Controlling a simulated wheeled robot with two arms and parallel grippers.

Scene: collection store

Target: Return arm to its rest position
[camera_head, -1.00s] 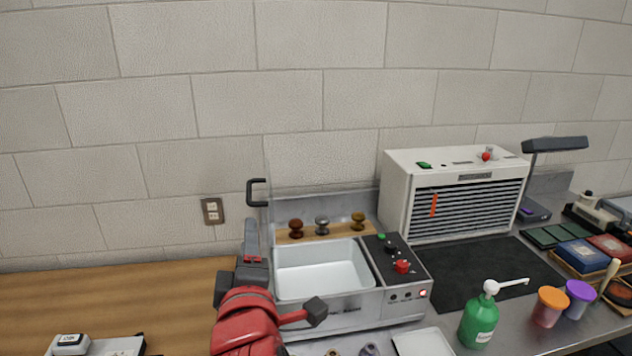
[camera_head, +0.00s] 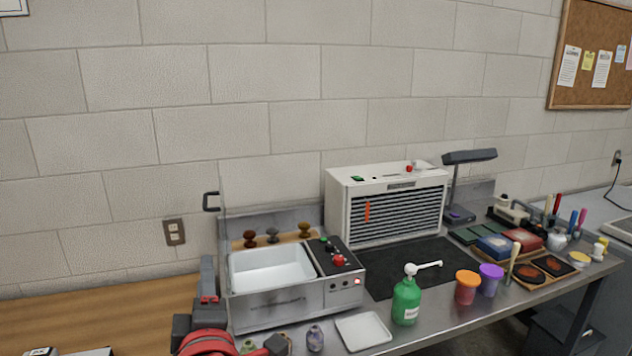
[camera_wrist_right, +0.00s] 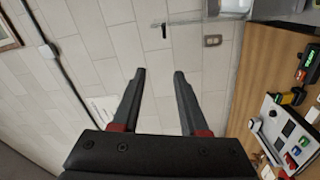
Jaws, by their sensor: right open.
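My right gripper (camera_head: 208,278) is at the bottom of the head view, just left of the white-lined metal basin unit (camera_head: 292,300). Its red and black arm comes up from the bottom edge. In the right wrist view its two dark fingers (camera_wrist_right: 160,76) stand apart with nothing between them, against the block wall. My left gripper is not in view.
A wooden worktop (camera_head: 110,312) lies left of the basin. On the metal bench stand a white louvred unit (camera_head: 345,215), a green pump bottle (camera_head: 406,300), a white tray (camera_head: 363,331), lidded jars and a black lamp (camera_head: 470,157). A wall socket (camera_head: 174,231) is behind.

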